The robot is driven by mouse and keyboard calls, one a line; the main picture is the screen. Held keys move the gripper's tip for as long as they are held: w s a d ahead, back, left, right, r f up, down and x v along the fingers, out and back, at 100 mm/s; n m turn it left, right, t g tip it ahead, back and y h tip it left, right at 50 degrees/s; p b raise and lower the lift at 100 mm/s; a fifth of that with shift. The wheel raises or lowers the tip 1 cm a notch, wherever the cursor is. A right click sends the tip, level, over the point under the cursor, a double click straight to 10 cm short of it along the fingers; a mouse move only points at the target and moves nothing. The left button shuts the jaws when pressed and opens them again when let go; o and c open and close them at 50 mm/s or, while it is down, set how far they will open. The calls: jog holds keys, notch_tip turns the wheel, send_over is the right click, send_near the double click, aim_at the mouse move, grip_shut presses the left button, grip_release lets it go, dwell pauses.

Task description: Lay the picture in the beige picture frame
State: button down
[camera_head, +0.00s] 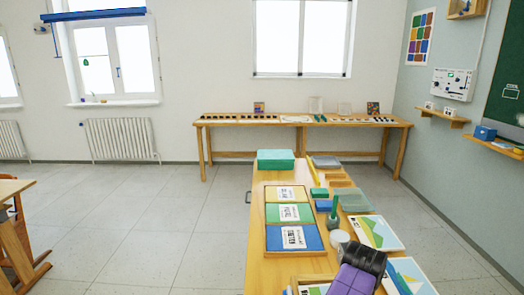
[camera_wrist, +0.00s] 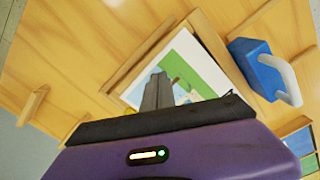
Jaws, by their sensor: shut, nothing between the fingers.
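The picture (camera_wrist: 198,68), with green, blue and white areas, lies flat below my gripper in the wrist view. Wooden strips of the beige picture frame (camera_wrist: 218,42) run along its two visible upper sides, and the picture appears to lie inside them. Its lower part is hidden by my gripper. My gripper's grey fingers (camera_wrist: 157,92) are shut with nothing between them, over the picture's left part; contact cannot be told. In the head view, my purple and black gripper is at the bottom, and a picture corner (camera_head: 312,289) shows to its left.
A blue block with a pale handle (camera_wrist: 256,66) stands right of the frame. Two similar landscape pictures (camera_head: 378,231) (camera_head: 412,274) lie on the table's right side. Colored trays (camera_head: 292,238), a green box (camera_head: 275,159) and small items fill the table further back.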

jog(key=shift+w+a+f, duration=0.1)
jog(key=shift+w+f, duration=0.25)
jog(key=shift+w, duration=0.3)
dwell(0.6)
jog(key=shift+w+r, duration=0.2)
jog(key=shift+w, duration=0.1)
jog(key=shift+w+b, duration=0.45)
jog(key=shift+w, duration=0.1)
dwell(0.8)
jog(key=shift+r, duration=0.1)
dwell(0.4)
notch_tip(320, 180, up, 7)
jog(key=p, duration=0.7)
dwell(0.3)
